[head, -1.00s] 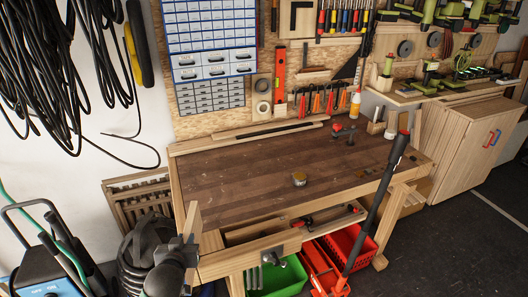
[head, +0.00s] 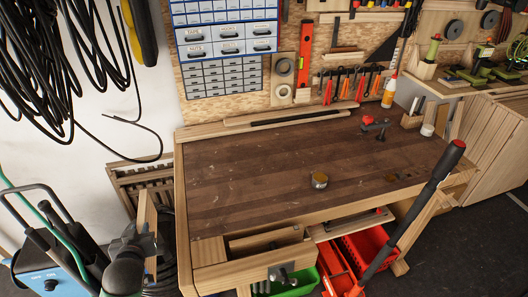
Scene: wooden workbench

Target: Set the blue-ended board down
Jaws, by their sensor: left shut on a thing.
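A light wooden board (head: 146,212) stands on edge, nearly upright in the picture, left of the workbench's front left corner. A small bluish patch shows low on it, but I cannot clearly make out its ends. My left gripper (head: 146,245) is shut on the board and holds it off the bench; my dark wrist hides part of it. The wooden workbench (head: 255,165) has a broad, dark, mostly bare top. My right gripper is not in view.
A small round tin (head: 319,181) sits mid-bench, and a red clamp (head: 375,127) is at the back right. A long black handle (head: 415,205) rises before the right front edge. A blue machine (head: 45,270) stands at lower left. The bench's left half is clear.

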